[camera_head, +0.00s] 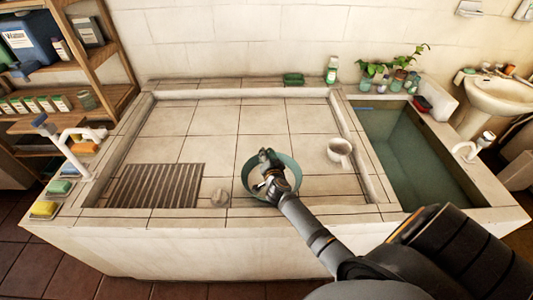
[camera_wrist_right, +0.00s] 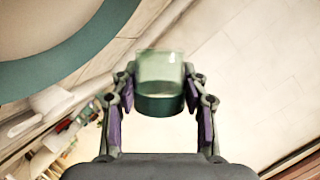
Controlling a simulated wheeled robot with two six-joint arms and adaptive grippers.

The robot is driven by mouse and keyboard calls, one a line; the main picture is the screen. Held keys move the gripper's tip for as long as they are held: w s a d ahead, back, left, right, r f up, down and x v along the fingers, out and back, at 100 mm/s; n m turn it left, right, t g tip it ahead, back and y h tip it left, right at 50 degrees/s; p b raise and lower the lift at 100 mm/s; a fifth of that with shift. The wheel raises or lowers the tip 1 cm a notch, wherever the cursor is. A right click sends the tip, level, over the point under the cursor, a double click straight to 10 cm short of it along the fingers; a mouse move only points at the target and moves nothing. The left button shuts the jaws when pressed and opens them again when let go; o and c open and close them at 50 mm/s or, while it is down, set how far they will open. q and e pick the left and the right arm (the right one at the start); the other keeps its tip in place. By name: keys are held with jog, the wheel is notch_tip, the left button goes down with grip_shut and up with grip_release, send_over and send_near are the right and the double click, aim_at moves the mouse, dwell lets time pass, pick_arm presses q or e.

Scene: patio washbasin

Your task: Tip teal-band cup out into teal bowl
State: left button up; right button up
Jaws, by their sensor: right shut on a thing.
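The teal bowl (camera_head: 285,161) stands on the tiled counter, right of the drain grate. My right gripper (camera_head: 268,162) is over the bowl and hides part of its inside. In the right wrist view my right gripper (camera_wrist_right: 160,108) is shut on the teal-band cup (camera_wrist_right: 158,84), a small clear greenish cup with a dark teal band. The teal bowl's curved rim (camera_wrist_right: 75,62) fills the upper left there, beside the cup. The cup's contents cannot be made out, and its tilt is hard to judge. My left gripper is out of view.
A metal grate (camera_head: 157,186) lies at left. A water-filled basin (camera_head: 405,150) is at right. The counter behind the bowl is clear.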

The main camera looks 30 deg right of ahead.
jog(key=shift+r+n+g+h, duration=0.3)
jog(key=shift+r+n+h, duration=0.15)
jog(key=shift+n, duration=0.35)
jog(key=shift+s+d+r+n+p, duration=0.2)
jog(key=shift+r+n+p, duration=0.1)
jog(key=shift+r+n, duration=0.15)
jog(key=r+n+h+p, duration=0.1)
jog(key=p, duration=0.2)
jog(key=r+n+g+h+p, duration=0.1)
jog(key=n+p, duration=0.1)
jog(key=p, duration=0.2)
jog(key=shift+s+d+r, duration=0.15)
jog(key=shift+d+r, duration=0.15)
jog(key=shift+d, duration=0.05)
jog(key=shift+d+r+n+h+p, duration=0.15)
jog(key=shift+r+n+h+p, duration=0.1)
jog(key=shift+n+p, duration=0.3)
jog(key=shift+s+f, duration=0.1)
jog(key=shift+f, duration=0.1)
